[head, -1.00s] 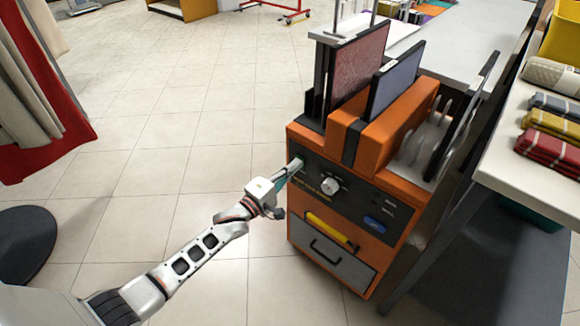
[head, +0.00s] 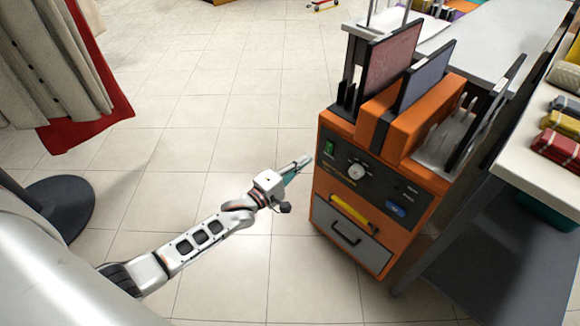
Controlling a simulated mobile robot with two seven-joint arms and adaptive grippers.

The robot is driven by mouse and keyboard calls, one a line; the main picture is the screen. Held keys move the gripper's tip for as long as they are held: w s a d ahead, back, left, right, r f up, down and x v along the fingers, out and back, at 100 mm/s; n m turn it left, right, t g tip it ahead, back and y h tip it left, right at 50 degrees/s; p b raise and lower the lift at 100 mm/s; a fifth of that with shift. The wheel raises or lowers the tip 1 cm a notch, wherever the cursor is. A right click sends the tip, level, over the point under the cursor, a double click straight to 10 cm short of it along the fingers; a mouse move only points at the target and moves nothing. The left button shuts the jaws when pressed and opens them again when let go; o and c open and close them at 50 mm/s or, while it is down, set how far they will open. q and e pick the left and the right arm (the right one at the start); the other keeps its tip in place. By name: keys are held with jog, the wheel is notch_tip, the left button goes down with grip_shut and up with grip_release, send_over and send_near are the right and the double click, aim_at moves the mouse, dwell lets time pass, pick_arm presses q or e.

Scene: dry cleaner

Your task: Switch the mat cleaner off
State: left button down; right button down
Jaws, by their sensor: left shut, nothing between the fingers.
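The mat cleaner (head: 322,215) is an orange cabinet with a dark front panel, standing on the tiled floor right of centre. A green switch (head: 330,149) sits at the panel's upper left, and a white knob (head: 357,171) is to its right. Whether the switch is on or off is too small to tell. Two mats stand upright in the top, a reddish one (head: 390,58) and a blue-grey one (head: 424,78). My left gripper (head: 307,160) is shut and empty, just left of the panel and apart from the switch. My right gripper is not in view.
A grey table (head: 490,35) stands behind the cleaner, and a white shelf (head: 510,165) with folded cloths is close on its right. A curtain with red fabric (head: 95,115) and a dark round base (head: 60,205) are at left. The floor between is clear.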

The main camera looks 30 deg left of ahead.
pick_arm(q)
jog(key=v, duration=0.4)
jog(key=shift+a+r+p, duration=0.15)
jog(key=shift+r+p, duration=0.2)
jog(key=shift+r, duration=0.05)
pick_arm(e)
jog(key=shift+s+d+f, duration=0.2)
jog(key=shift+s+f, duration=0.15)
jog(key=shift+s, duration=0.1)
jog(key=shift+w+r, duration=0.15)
